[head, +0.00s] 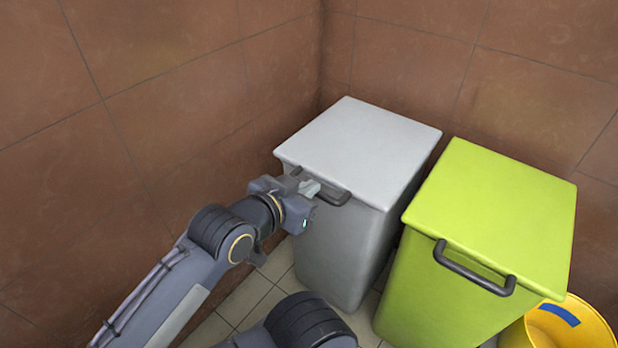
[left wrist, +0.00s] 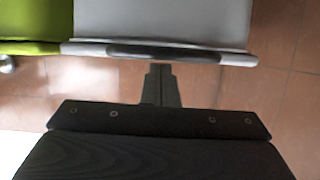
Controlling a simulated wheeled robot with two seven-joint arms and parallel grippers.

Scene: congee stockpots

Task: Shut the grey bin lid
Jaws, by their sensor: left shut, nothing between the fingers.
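The grey bin (head: 345,250) stands in the corner with its light grey lid (head: 365,140) lying flat across its top, apparently down. A dark handle (head: 335,196) sits on the lid's front edge. My left gripper (head: 311,188) is shut and empty at that handle, by the front left part of the lid. In the left wrist view the shut fingers (left wrist: 160,72) point at the grey lid (left wrist: 165,18) and its dark handle (left wrist: 150,52). I cannot tell whether they touch. My right gripper is not in view.
A lime green bin (head: 490,205) with a dark handle stands close on the right of the grey bin. A yellow bucket (head: 572,325) is at the lower right. Brown tiled walls (head: 180,90) close off the left and back. Some tiled floor (head: 250,297) is clear in front.

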